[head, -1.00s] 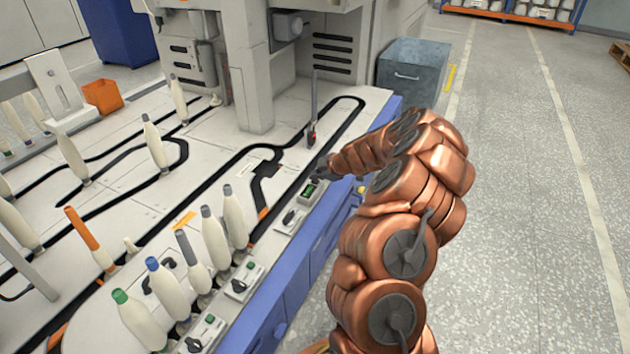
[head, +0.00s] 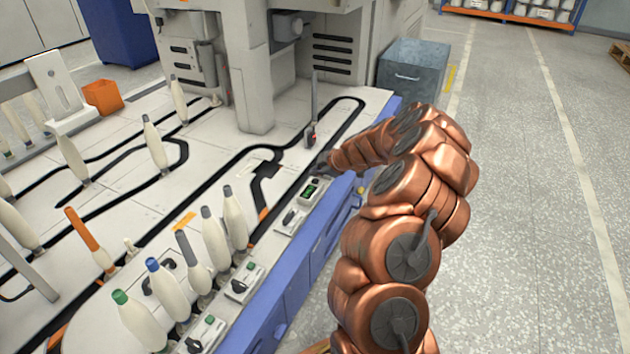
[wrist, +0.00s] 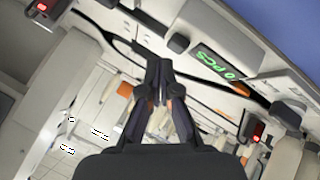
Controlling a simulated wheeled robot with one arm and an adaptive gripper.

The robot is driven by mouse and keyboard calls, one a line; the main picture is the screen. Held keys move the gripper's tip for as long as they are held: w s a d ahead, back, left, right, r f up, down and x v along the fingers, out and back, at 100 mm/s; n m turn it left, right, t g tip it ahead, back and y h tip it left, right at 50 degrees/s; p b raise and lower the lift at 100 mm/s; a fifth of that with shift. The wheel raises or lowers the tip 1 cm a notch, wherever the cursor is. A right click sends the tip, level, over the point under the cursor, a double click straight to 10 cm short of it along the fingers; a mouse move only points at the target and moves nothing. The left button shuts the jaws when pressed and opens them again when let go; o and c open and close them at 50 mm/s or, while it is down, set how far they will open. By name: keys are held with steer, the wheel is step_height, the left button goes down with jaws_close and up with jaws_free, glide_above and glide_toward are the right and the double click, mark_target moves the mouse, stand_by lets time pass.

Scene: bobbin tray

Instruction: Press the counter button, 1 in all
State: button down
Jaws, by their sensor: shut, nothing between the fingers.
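The counter (head: 310,190) is a small pale box with a lit green display on the front right edge of the machine table. In the wrist view its display (wrist: 222,65) shows green characters that look like "0 PCS". A dark rounded piece (wrist: 178,43) sits beside the display in the wrist view; I cannot tell for certain that it is the button. My gripper (wrist: 159,70) is shut and empty, its fingertips together close to the counter. In the head view my gripper (head: 324,166) is small and partly hidden, just behind the counter; contact cannot be told.
Several pale bobbins (head: 214,238) stand along the black track left of the counter. Switch boxes (head: 240,283) line the table's front edge. A dark upright post (head: 312,110) stands behind my gripper. The floor at right (head: 530,200) is clear.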

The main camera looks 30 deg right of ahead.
mark_target(316, 181)
steer(key=shift+r+p, duration=0.5)
steer(key=shift+r, duration=2)
steer(key=shift+r, duration=0.1)
